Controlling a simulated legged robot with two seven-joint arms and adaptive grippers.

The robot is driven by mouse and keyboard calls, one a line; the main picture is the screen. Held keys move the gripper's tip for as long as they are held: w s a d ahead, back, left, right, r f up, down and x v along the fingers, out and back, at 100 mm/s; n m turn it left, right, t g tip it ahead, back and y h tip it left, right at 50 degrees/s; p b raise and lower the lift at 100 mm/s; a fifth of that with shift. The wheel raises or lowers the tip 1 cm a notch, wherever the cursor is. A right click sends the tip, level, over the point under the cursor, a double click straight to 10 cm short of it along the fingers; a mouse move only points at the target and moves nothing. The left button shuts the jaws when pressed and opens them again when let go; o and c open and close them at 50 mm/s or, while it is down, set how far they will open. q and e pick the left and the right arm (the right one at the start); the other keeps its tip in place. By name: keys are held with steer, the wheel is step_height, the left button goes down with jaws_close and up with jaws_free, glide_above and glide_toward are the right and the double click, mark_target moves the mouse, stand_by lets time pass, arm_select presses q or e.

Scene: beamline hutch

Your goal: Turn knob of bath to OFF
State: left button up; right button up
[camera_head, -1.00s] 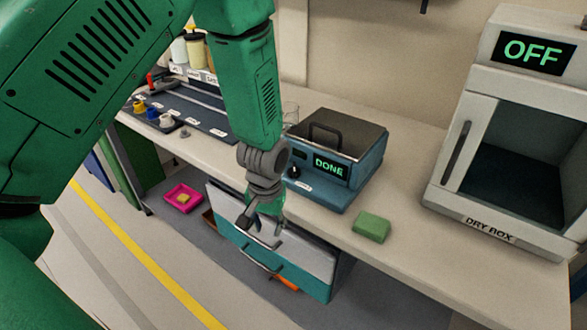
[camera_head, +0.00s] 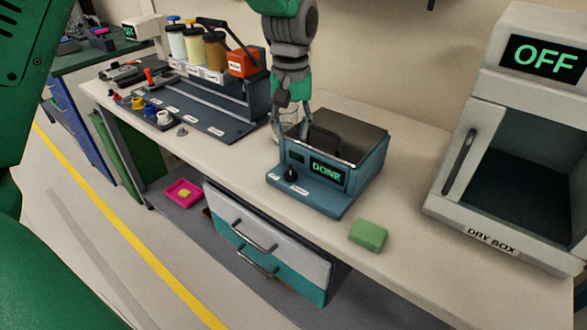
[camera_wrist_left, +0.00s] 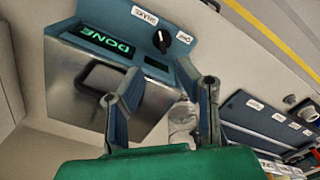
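The bath (camera_head: 340,165) is a blue box with a dark-handled metal lid and a green DONE display; it stands on the bench. Its black knob (camera_head: 291,176) is on the front panel, left of the display. The knob (camera_wrist_left: 160,40) also shows in the left wrist view, between two small white labels too small to read surely. My left gripper (camera_head: 291,124) is above the bath's back left side, pointing down, behind the knob and apart from it. In the left wrist view its fingers (camera_wrist_left: 158,90) are spread with nothing held between them. My right gripper is out of view.
A green block (camera_head: 369,236) lies right of the bath, and the dry box (camera_head: 480,215) with an OFF display stands farther right. A glass beaker (camera_head: 290,118) is behind the gripper. Bottles (camera_head: 195,45) and a dark rack (camera_head: 190,108) are left. Drawers (camera_head: 265,250) are below.

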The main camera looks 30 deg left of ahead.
mark_target(291, 171)
arm_select(q)
step_height(291, 171, down, 11)
steer(key=shift+a+f+b, duration=0.1)
steer(key=shift+b, duration=0.3)
jaws_close()
